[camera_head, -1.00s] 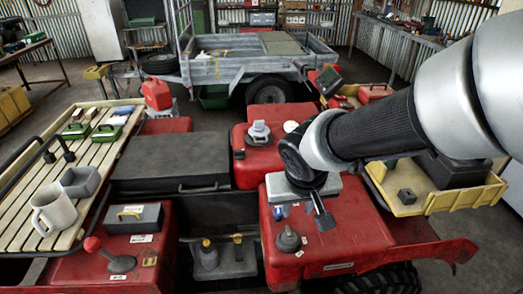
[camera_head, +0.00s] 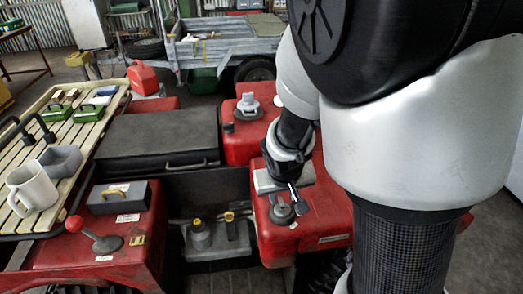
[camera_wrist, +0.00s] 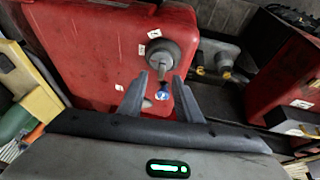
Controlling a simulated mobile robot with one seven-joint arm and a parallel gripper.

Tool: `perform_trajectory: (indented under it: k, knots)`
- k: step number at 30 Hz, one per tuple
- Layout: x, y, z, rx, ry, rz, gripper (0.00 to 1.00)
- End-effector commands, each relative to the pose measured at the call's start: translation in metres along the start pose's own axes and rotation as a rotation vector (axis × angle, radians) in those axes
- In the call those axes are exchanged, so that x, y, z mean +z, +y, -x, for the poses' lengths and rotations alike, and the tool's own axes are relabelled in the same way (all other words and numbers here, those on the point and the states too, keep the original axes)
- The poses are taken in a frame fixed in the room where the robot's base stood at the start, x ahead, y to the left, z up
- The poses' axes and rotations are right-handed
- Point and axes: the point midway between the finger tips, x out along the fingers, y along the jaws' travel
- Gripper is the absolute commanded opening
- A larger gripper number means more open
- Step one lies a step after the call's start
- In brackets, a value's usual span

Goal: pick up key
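In the head view my gripper (camera_head: 296,198) points down over the red body, close to the grey knob (camera_head: 282,212). The blue item is hidden there by my gripper.
A slatted rack (camera_head: 62,135) at left holds a white mug (camera_head: 32,188) and a grey bin (camera_head: 62,160). A red-knobbed lever (camera_head: 104,241) and grey box (camera_head: 118,197) stand nearer. A dark recess with two yellow-capped fittings lies left of my gripper.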

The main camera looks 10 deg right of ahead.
Motion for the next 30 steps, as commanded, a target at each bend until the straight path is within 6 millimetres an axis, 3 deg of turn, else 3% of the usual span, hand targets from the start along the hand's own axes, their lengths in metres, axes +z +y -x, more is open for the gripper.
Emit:
perform_trajectory:
  k: [9, 18, 20, 24, 30]
  knots:
    - [-0.004, -0.002, -0.045, 0.002, 0.000, -0.001, 0.31]
    - [-0.004, -0.003, -0.049, 0.000, 0.001, 0.000, 0.31]
    - [-0.004, -0.003, -0.049, 0.000, 0.001, 0.000, 0.24]
    - [-0.004, -0.003, -0.049, 0.000, 0.001, 0.000, 0.01]
    - [-0.004, -0.003, -0.049, 0.000, 0.001, 0.000, 0.00]
